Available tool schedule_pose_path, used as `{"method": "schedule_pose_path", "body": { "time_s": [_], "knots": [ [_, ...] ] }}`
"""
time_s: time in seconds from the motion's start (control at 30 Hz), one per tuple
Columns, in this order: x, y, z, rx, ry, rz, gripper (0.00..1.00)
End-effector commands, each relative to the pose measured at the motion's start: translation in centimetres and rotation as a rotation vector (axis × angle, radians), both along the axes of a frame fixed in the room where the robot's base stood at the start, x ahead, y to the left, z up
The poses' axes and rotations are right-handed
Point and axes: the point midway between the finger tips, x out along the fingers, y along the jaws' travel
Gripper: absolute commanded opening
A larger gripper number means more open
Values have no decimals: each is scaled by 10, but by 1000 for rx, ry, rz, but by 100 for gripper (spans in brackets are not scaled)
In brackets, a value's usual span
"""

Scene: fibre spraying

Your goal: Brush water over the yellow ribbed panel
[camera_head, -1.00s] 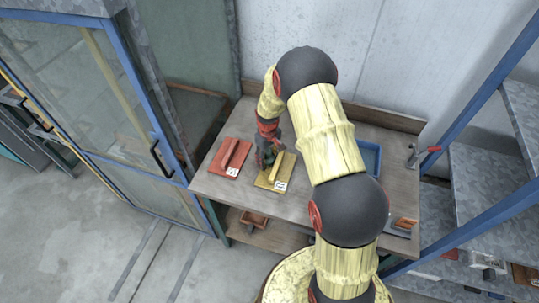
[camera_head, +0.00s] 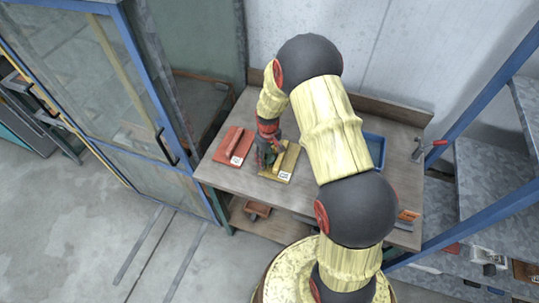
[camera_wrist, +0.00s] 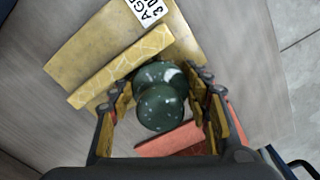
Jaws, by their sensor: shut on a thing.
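The yellow ribbed panel (camera_head: 287,167) lies on the wooden table with a white label at its near corner; its raised rib shows in the wrist view (camera_wrist: 120,67). My gripper (camera_head: 267,155) is over the panel's left side, toward the red panel. In the wrist view my gripper (camera_wrist: 160,108) is shut on a dark green, rounded, knobbed object (camera_wrist: 160,106), seemingly the brush handle. The green object hides its own lower end, so bristles and any contact with the panel cannot be seen.
A red ribbed panel (camera_head: 240,151) lies just left of the yellow one. A blue tray (camera_head: 377,140) stands to the right, partly behind my arm. A red-handled fitting (camera_head: 440,143) is at the table's right edge. A glass-doored blue cabinet (camera_head: 165,145) stands left.

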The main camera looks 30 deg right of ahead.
Motion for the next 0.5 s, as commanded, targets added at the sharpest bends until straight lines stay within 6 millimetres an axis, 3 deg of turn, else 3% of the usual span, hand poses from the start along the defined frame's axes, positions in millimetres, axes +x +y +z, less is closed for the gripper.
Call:
{"method": "schedule_pose_path", "body": {
  "time_s": [0.2,0.5],
  "knots": [
    [-13,12,-2,1,4,2,24],
    [-14,13,-3,1,6,1,24]
  ]
}}
